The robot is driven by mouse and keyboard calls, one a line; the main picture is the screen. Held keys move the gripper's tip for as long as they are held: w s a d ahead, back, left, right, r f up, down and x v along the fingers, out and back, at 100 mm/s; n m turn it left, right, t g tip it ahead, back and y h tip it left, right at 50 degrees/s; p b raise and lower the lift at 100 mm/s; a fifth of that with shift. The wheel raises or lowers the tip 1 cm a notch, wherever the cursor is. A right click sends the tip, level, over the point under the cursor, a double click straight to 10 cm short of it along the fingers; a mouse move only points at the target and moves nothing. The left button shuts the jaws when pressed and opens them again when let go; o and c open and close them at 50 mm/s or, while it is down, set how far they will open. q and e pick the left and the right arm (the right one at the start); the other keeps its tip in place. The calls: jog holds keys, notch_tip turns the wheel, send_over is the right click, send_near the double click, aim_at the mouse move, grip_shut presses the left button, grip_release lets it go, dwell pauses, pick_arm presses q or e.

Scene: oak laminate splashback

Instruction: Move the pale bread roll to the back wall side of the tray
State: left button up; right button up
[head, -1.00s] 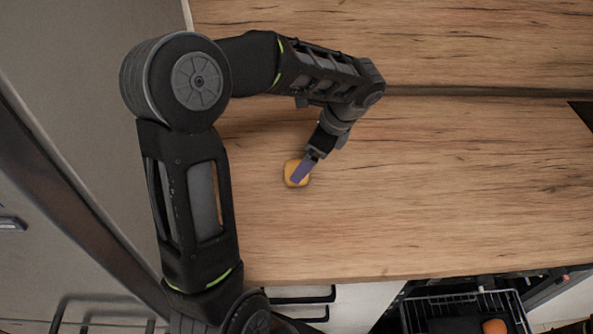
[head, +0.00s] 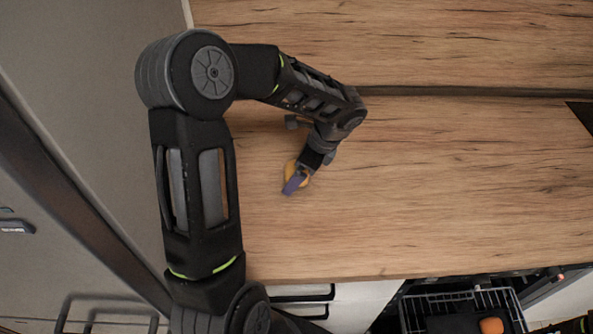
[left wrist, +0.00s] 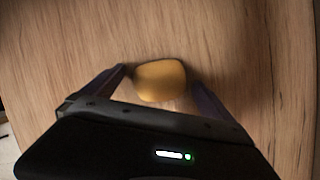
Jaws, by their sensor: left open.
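A rounded yellow-tan roll (head: 290,168), the only bread-like thing on the counter, lies on the wood worktop (head: 430,190). In the head view my left gripper (head: 292,186) is over it and hides part of it. In the left wrist view the roll (left wrist: 160,80) sits between the two fingertips of my open left gripper (left wrist: 157,77), with a finger on either side. I cannot tell whether either finger touches it. No tray shows on the worktop.
The oak splashback (head: 430,45) runs along the back of the worktop. A dark wire rack (head: 455,305) stands below the front edge at lower right, with an orange item (head: 491,325) in it. The worktop right of the roll is clear.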

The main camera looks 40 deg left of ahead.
dwell(0.4)
pick_arm(q)
jog(key=c, duration=1.6)
jog(key=shift+r, duration=0.1)
notch_tip(320, 180, up, 10)
jog(key=shift+f+b, duration=0.1)
jog(key=shift+b, duration=0.6)
